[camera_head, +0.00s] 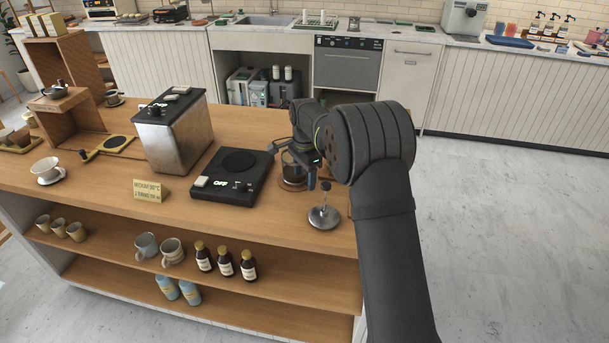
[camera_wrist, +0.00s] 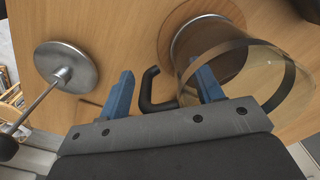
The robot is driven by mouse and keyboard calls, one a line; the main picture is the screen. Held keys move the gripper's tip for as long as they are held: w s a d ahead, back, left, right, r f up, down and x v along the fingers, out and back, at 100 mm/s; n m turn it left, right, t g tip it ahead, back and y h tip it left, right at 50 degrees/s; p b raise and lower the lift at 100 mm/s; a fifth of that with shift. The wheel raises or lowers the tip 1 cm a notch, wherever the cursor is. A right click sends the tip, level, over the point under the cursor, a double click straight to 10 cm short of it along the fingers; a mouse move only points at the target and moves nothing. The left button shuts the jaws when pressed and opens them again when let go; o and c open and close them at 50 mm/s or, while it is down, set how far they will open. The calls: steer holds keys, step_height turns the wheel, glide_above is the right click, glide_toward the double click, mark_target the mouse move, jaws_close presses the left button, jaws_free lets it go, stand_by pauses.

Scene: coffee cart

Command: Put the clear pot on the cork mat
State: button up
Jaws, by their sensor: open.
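The clear pot (camera_head: 293,179) stands on the wooden counter, partly hidden by my arm in the head view. In the wrist view the clear pot (camera_wrist: 285,88) shows a metal band around its glass and a round metal-edged base. Its black handle (camera_wrist: 150,92) lies between the blue fingers of my gripper (camera_wrist: 165,90). The gripper is open, with one finger on each side of the handle. A tan square pad (camera_head: 117,143) with a dark disc lies at the counter's left; I cannot tell whether it is the cork mat.
A metal plunger lid (camera_head: 323,217) stands by the counter's front edge, close to the pot; it also shows in the wrist view (camera_wrist: 66,68). A black scale reading OFF (camera_head: 234,174), a steel box (camera_head: 175,135), a small sign (camera_head: 147,190) and a white dripper (camera_head: 47,171) stand leftward.

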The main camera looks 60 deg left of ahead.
steer(key=shift+r, duration=0.1)
step_height(320, 180, up, 12)
steer(key=shift+r, duration=0.1)
stand_by(0.5)
steer(key=shift+f, duration=3.95)
